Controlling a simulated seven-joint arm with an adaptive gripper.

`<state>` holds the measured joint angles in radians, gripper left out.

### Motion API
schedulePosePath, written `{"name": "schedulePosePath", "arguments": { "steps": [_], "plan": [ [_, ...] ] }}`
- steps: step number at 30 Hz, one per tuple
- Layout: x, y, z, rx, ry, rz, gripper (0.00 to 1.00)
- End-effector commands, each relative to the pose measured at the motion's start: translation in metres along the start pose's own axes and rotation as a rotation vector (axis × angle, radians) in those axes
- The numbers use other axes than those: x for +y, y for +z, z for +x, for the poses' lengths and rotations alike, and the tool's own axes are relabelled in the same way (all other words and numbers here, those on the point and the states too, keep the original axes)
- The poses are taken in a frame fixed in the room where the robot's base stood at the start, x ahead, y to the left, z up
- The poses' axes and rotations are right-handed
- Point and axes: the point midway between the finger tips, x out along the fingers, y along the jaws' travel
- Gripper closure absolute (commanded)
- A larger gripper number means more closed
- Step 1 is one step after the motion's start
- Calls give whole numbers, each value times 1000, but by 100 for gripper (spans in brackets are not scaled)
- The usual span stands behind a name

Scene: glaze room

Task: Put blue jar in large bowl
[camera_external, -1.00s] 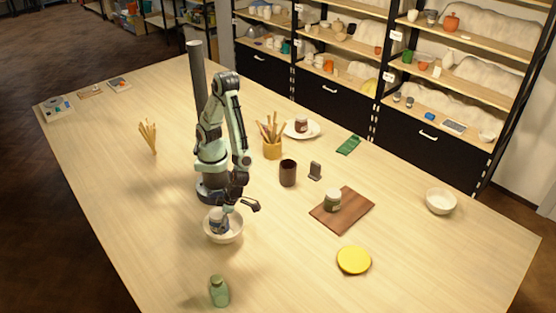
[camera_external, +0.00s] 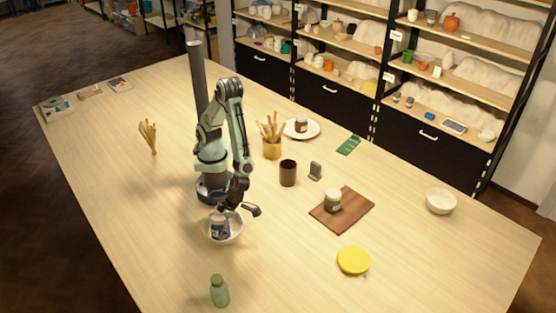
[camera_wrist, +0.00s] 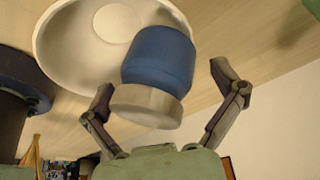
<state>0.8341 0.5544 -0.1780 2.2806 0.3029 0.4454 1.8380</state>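The blue jar (camera_external: 217,228) with a pale lid is in the white bowl (camera_external: 238,232) just in front of my arm's base. In the wrist view the blue jar (camera_wrist: 158,58) shows close up with its lid toward the camera, over the inside of the white bowl (camera_wrist: 62,50). My gripper (camera_external: 240,209) is just above the bowl. In the wrist view my gripper (camera_wrist: 162,78) has its fingers spread to either side of the jar, with a clear gap on the right; the left finger looks close to the lid. The jar's contact with the bowl floor is hidden.
Another white bowl (camera_external: 440,202) stands at the right. A green bottle (camera_external: 219,291) stands at the front, a yellow plate (camera_external: 354,260) right of it. A wooden board (camera_external: 355,208) bears a jar (camera_external: 333,200). A dark cup (camera_external: 288,173) and a brush pot (camera_external: 272,149) stand behind.

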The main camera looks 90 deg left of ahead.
Motion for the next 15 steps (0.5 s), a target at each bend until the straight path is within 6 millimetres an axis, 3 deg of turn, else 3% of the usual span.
{"name": "schedulePosePath", "arguments": {
  "steps": [8, 11, 15],
  "plan": [
    [0, -1, -4, -1, -2, 1, 6],
    [-1, -4, -16, -3, -5, 0, 6],
    [-2, -4, -48, -5, -9, 0, 6]
  ]
}}
